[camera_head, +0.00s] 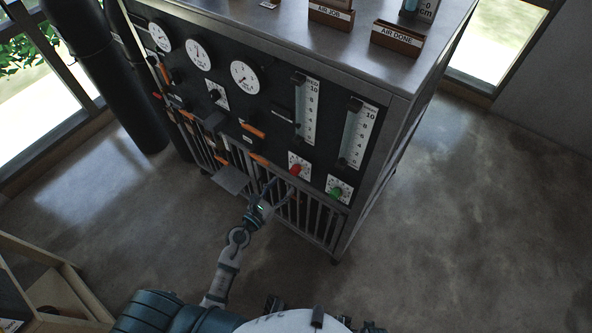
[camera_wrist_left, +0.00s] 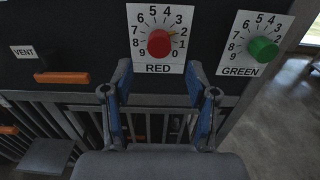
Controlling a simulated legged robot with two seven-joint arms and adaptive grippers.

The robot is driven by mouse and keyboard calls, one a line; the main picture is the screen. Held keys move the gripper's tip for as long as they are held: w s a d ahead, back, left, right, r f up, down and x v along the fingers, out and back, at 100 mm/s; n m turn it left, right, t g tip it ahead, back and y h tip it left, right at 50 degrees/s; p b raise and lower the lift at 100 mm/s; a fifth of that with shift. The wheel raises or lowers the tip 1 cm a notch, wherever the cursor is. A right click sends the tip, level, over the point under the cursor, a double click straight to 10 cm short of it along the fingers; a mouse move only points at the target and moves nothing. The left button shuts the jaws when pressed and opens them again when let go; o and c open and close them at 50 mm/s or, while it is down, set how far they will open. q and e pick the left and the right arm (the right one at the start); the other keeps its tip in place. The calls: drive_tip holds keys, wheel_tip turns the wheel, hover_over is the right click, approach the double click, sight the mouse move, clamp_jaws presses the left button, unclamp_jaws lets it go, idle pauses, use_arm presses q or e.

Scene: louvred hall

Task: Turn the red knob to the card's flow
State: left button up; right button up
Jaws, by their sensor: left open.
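The red knob (camera_head: 296,169) sits on a white dial plate low on the front of the panel. In the left wrist view the red knob (camera_wrist_left: 159,43) has a small yellow pointer at upper right, near the 2. My left gripper (camera_wrist_left: 160,75) is open and empty, its two blue-padded fingers below the RED plate, apart from the knob. In the head view the left gripper (camera_head: 280,188) is just below and left of the knob. A card marked "cm" (camera_head: 426,9) stands at the top edge of the head view; most of its text is cut off. My right gripper is not in view.
A green knob (camera_wrist_left: 263,49) is right of the red one. A VENT bar handle (camera_wrist_left: 62,77) is at left. Two tube gauges (camera_head: 356,135) and round dials (camera_head: 245,77) are above. AIR JOB (camera_head: 331,15) and AIR DONE (camera_head: 397,38) holders stand on top. Floor at right is clear.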

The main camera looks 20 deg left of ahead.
sight(293, 173)
use_arm(q)
drive_tip(key=shift+x, duration=4)
drive_tip(key=shift+a+f, duration=0.1)
clamp_jaws()
